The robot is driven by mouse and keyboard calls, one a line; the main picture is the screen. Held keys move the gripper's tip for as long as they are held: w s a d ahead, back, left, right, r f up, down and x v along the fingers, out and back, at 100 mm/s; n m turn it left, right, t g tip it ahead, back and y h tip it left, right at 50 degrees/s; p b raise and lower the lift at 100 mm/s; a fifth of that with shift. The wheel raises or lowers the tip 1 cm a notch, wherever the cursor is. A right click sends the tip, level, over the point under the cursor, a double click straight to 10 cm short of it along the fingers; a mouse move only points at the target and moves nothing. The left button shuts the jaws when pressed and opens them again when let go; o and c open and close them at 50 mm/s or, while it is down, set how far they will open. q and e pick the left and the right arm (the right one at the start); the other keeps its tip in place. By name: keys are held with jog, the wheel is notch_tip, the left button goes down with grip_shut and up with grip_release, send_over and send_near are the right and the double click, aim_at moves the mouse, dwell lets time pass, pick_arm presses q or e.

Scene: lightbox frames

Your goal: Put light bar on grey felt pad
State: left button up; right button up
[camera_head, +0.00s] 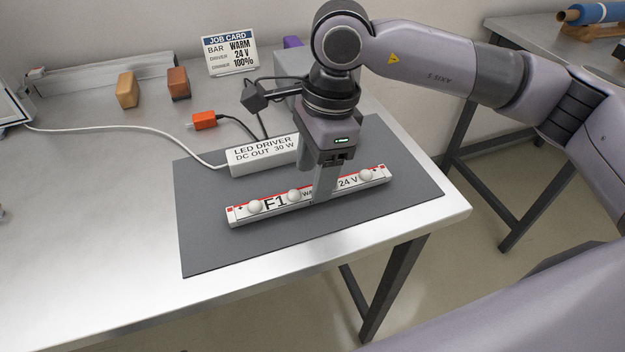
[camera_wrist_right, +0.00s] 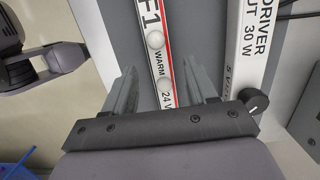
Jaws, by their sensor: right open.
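The light bar (camera_head: 275,208), a long white bar with red corner marks, "F1", "WARM" and "24 V" printing and white domes, lies slantwise on the grey felt pad (camera_head: 215,255). My right gripper (camera_head: 324,188) points down at the bar, right of its middle, and hides part of it. In the right wrist view the open fingers of the right gripper (camera_wrist_right: 160,82) stand on either side of the light bar (camera_wrist_right: 152,22), with gaps showing. My left gripper is not in view.
The white LED driver (camera_head: 262,155) sits behind the bar on the pad, cabled to an orange connector (camera_head: 205,121). Two blocks (camera_head: 127,90) and a job card (camera_head: 230,55) stand farther back.

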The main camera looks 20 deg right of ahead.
notch_tip(320, 180, up, 9)
jog(key=d, duration=0.1)
jog(key=shift+d, duration=0.15)
jog(key=shift+f, duration=0.1)
